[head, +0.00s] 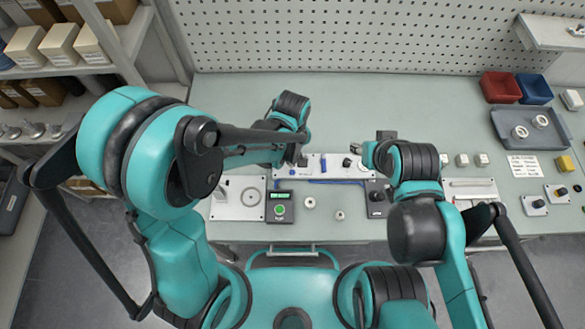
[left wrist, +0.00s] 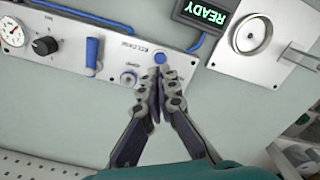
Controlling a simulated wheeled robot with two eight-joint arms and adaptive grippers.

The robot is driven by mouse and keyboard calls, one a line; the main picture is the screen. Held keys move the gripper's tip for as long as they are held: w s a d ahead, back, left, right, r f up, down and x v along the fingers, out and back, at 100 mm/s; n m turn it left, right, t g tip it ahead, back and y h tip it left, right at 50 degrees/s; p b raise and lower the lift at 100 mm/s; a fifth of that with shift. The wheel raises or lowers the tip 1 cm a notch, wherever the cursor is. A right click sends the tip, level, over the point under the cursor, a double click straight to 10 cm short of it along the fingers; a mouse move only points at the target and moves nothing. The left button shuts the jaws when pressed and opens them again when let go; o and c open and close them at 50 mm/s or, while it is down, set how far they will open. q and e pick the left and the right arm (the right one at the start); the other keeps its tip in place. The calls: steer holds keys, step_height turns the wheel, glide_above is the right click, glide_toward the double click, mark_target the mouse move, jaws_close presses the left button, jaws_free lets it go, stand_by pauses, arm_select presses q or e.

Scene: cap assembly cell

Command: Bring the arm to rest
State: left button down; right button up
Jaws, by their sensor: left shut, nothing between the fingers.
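My left gripper (left wrist: 157,90) is shut and empty. In the left wrist view its fingertips point at the edge of the grey-white panel (left wrist: 68,58), just short of the blue button (left wrist: 160,57); I cannot tell whether they touch the panel. In the head view the left arm reaches over the back of the bench, and the left gripper (head: 299,158) is small and partly hidden by its wrist. My right gripper (head: 370,153) is above the bench near the panel's right end. Its fingers are too small to read.
A display box (left wrist: 205,14) reads READY, beside a plate with a round seat (left wrist: 252,36). Two small round parts, one of them a pale piece (head: 310,203), lie at the bench front. A grey tray (head: 503,128) and red and blue bins stand right. Shelves (head: 90,70) stand left.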

arm_select(q)
steer(key=shift+r+p, duration=0.35)
steer(key=shift+r, duration=0.4)
steer(key=shift+w+a+r, duration=0.1)
steer(key=shift+a, duration=0.15)
steer(key=s+a+r+m+t+b, duration=0.2)
steer(key=a+b, duration=0.3)
steer(key=a, duration=0.3)
steer(key=s+a+r+m+t+b, duration=0.3)
steer(key=a+m+t+b, duration=0.1)
steer(key=a, duration=0.5)
steer(key=shift+s+a+r+t+b, duration=0.2)
steer(key=shift+r+t+b, duration=0.1)
steer(key=shift+t+b, duration=0.3)
